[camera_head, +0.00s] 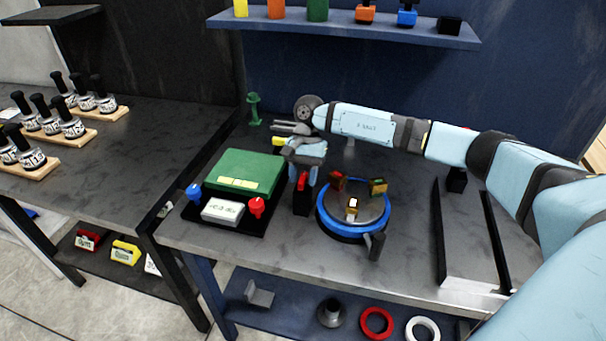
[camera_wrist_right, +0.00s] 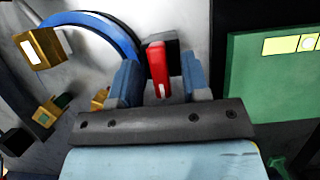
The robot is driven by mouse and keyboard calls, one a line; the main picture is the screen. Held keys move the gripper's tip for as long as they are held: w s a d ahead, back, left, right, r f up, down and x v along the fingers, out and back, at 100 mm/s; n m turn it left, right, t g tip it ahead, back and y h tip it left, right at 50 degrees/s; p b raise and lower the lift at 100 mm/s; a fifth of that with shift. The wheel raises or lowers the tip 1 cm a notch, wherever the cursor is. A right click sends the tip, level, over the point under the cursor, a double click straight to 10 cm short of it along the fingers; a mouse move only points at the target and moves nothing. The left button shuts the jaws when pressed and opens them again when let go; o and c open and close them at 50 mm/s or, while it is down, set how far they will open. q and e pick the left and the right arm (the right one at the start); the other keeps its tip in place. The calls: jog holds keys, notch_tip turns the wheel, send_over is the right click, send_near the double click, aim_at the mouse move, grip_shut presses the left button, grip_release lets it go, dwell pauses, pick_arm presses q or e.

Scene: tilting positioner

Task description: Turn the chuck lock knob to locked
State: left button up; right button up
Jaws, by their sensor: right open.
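The blue-rimmed round chuck (camera_head: 324,221) stands on the bench with small brass-coloured jaws on its grey top; its blue rim also shows in the right wrist view (camera_wrist_right: 118,32). Left of it a red lever-like knob (camera_head: 302,180) sits on a black block (camera_head: 302,204); I take it for the lock knob. My right gripper (camera_head: 306,180) reaches down over it. In the right wrist view the red knob (camera_wrist_right: 158,68) lies between the two blue fingers (camera_wrist_right: 161,84), which are open. Contact cannot be told. My left gripper is not in view.
A green-topped box (camera_head: 243,172) with a blue knob (camera_head: 194,192) and a red knob (camera_head: 257,207) stands left of the chuck. A green post (camera_head: 254,110) stands behind. A tray with dark rails (camera_head: 470,266) lies right. Bench front is mostly clear.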

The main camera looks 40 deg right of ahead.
grip_shut()
